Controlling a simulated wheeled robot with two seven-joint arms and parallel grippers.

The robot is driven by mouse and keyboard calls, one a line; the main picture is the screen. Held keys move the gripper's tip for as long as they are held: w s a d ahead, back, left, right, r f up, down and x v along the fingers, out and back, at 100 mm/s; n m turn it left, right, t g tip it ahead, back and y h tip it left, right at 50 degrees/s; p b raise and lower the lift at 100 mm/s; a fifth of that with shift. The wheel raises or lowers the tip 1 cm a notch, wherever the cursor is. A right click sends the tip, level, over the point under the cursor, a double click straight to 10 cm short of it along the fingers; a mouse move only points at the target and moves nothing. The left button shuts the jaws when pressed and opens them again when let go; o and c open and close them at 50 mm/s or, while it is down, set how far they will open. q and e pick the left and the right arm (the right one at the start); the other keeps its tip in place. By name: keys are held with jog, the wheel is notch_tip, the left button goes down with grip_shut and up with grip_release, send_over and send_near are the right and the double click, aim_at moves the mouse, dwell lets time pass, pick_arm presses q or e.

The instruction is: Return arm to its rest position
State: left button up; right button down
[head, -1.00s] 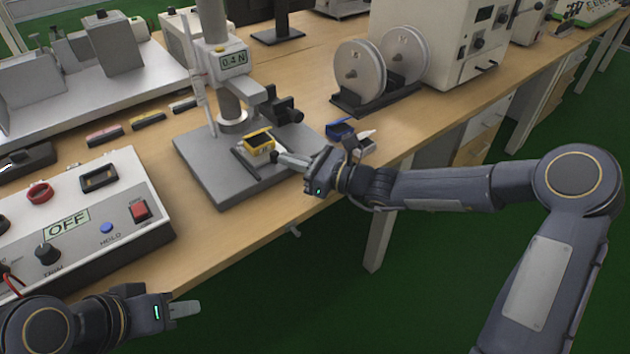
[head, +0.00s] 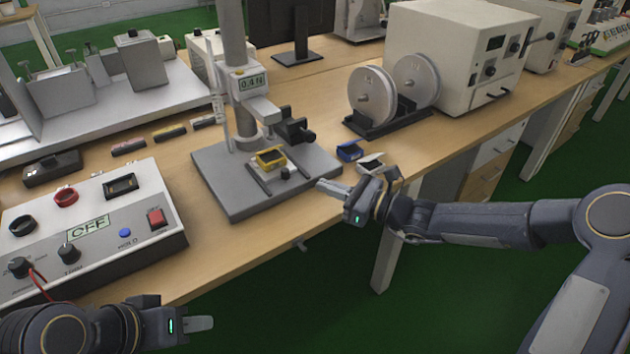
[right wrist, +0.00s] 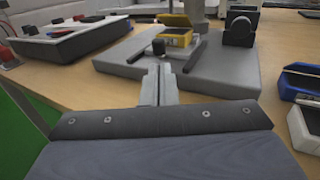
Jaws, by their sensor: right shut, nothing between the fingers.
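My right gripper (head: 336,188) is shut and empty, beside the front right corner of the grey test stand base (head: 232,205). In the right wrist view its fingers (right wrist: 159,88) are together, with the stand base beyond them. My left gripper (head: 200,323) is at the lower left, in front of the bench edge and away from the objects. Its fingers are seen side-on, so its opening cannot be told.
A control box (head: 100,235) with an OFF display is on the left. Two reels (head: 372,97) stand at the back. Green floor lies clear in front of the bench.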

jog(key=s+d+n+g+h, duration=0.1)
jog(key=s+d+n+h, duration=0.3)
jog(key=s+d+n, duration=0.45)
jog(key=s+d+n+g+h, duration=0.1)
jog(key=s+d+n+h, duration=0.4)
jog(key=s, duration=0.7)
jog(key=s+d+n+g+h, duration=0.1)
jog(key=s+d+n+h, duration=0.2)
jog(key=s+d+n, duration=0.6)
notch_tip(320, 180, up, 18)
jog(key=s+a+p, duration=0.1)
jog(key=a+p, duration=0.2)
jog(key=p, duration=1.4)
jog(key=shift+s+m+p, duration=0.35)
jog(key=shift+s+p, duration=0.05)
jog(key=shift+f, duration=0.15)
